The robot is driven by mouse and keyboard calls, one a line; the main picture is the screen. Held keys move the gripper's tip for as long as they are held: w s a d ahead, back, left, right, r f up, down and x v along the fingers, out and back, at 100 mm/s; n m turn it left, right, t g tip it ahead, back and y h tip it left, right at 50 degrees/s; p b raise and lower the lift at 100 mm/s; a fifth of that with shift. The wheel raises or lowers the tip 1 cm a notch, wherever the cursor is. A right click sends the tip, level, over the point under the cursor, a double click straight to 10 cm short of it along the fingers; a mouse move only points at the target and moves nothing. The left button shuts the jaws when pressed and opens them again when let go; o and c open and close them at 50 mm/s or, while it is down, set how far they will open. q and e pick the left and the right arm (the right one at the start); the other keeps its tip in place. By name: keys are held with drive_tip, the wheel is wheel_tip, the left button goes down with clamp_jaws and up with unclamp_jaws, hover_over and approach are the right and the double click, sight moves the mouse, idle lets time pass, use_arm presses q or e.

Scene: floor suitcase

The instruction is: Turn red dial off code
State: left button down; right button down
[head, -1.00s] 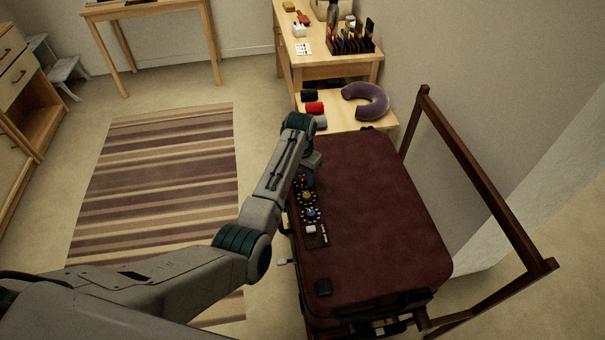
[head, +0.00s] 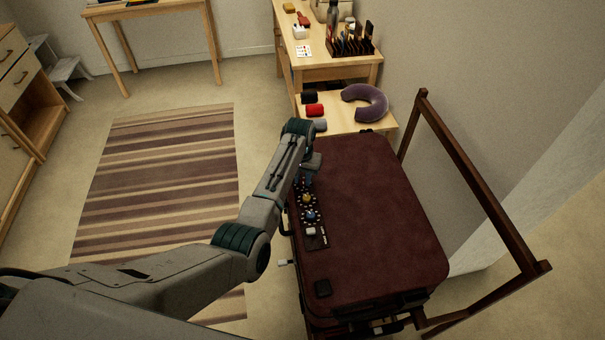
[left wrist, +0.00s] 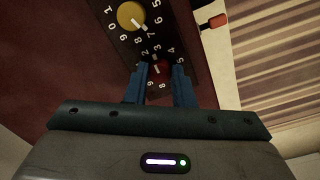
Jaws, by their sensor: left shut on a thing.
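The dark red suitcase (head: 372,205) lies on its side with a black lock panel (head: 316,238) along its left edge. The panel has a yellow dial (head: 306,198) and a blue dial (head: 311,215). The red dial (left wrist: 161,69) shows in the left wrist view between the fingers, partly covered by them. My left gripper (left wrist: 160,72) points down at the panel and is shut on the red dial. The yellow dial is also in the left wrist view (left wrist: 131,15), beside the gripper, with white numbers around it. My right gripper is out of sight.
A wooden rack frame (head: 480,190) stands right of the suitcase. Behind it is a low wooden table with a purple neck pillow (head: 367,103) and small rolls. A striped rug (head: 160,180) lies on clear floor to the left.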

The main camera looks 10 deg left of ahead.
use_arm(q)
drive_tip(key=n+p, duration=0.1)
drive_tip(key=n, duration=0.1)
drive_tip(key=shift+r+n+p, duration=0.2)
drive_tip(key=shift+n+p, duration=0.15)
drive_tip(key=shift+n, duration=0.05)
drive_tip(key=n+p, duration=0.1)
drive_tip(key=n, duration=0.1)
drive_tip(key=shift+n, duration=0.4)
drive_tip(key=shift+n+p, duration=0.65)
drive_tip(key=shift+n, duration=0.55)
drive_tip(key=shift+f+n+p, duration=0.1)
drive_tip(key=shift+n+p, duration=0.35)
drive_tip(key=shift+n, duration=0.95)
drive_tip(key=c, duration=1.2)
unclamp_jaws()
drive_tip(key=shift+f, duration=0.1)
drive_tip(key=shift+c, duration=0.2)
